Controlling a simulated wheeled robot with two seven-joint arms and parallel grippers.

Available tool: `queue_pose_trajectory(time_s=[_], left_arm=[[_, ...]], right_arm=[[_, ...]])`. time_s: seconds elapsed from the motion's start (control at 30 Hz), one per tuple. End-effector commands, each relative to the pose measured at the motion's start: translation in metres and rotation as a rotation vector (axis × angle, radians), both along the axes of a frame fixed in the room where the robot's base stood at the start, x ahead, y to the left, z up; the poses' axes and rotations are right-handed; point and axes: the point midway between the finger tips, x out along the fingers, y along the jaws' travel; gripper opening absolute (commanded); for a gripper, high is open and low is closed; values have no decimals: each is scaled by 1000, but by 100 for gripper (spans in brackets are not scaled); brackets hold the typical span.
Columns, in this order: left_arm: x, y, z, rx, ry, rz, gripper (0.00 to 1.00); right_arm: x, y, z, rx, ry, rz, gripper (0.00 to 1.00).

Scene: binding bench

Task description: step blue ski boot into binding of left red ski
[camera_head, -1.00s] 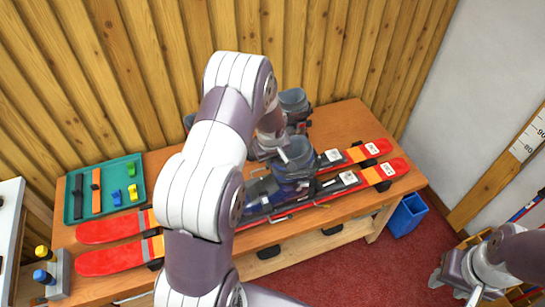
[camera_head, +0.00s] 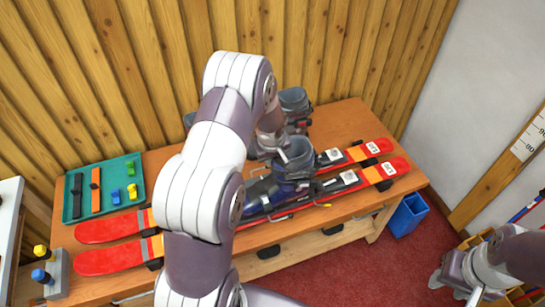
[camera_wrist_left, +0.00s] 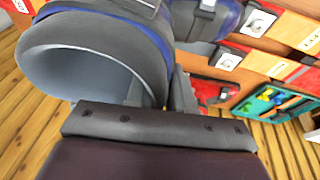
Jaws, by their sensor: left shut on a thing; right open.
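A blue and grey ski boot (camera_head: 292,164) stands over the middle of the nearer red ski (camera_head: 105,259) on the bench. My left gripper (camera_head: 268,150) is shut on the boot's upper cuff from the left. In the left wrist view the boot's round grey cuff (camera_wrist_left: 90,62) is close to the gripper (camera_wrist_left: 172,100). The boot's sole and its contact with the binding are hidden, so I cannot tell whether it is seated. The farther red ski (camera_head: 100,230) lies parallel behind. My right gripper (camera_head: 463,280) is open and empty, off the bench at lower right.
Another grey boot (camera_head: 295,101) stands at the back of the bench (camera_head: 345,120). A green tray (camera_head: 105,170) with straps and small blocks is at left. A holder with yellow and blue knobs (camera_head: 55,270) is at front left. A blue bin (camera_head: 407,215) stands right of the bench.

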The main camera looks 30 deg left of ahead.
Motion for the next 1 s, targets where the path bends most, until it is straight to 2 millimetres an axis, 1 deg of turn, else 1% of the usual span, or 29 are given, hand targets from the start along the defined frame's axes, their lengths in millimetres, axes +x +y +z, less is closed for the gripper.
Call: queue_pose_trajectory(time_s=[1.0], left_arm=[[0,0,-23,0,0,-1,0]], right_arm=[[0,0,-22,0,0,0,43]])
